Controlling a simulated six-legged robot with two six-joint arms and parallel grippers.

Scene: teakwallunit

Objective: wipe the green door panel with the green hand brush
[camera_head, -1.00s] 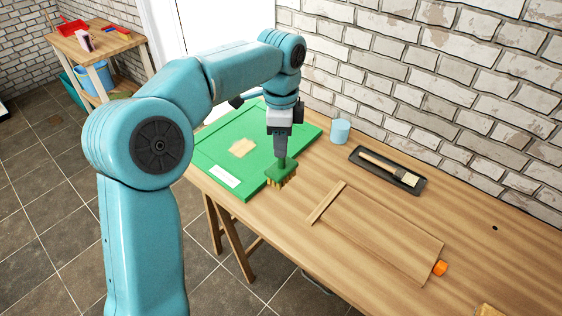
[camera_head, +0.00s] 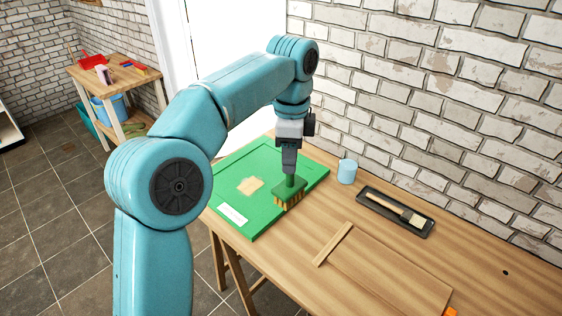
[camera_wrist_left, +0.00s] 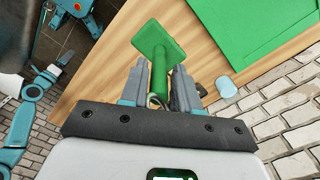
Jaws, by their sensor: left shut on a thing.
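My left gripper (camera_head: 290,170) is shut on the handle of the green hand brush (camera_head: 287,190). The brush has tan bristles pointing down. In the wrist view its handle stands between the fingers (camera_wrist_left: 160,95) and its flat green head (camera_wrist_left: 160,38) lies beyond them. The green door panel (camera_head: 262,160) lies flat on the bench, with a tan patch (camera_head: 250,186) and a white label (camera_head: 233,215) on it. In the head view the bristles are at the panel's right edge. I cannot tell whether they touch it. The panel also shows in the wrist view (camera_wrist_left: 250,30). My right gripper is not in view.
A light-blue cup (camera_head: 347,171) stands right of the panel. A black tray (camera_head: 372,201) with a paintbrush lies near the brick wall. A flat wooden board (camera_head: 385,272) is at the front right of the bench (camera_head: 470,262). A small side table (camera_head: 125,80) stands at the far left.

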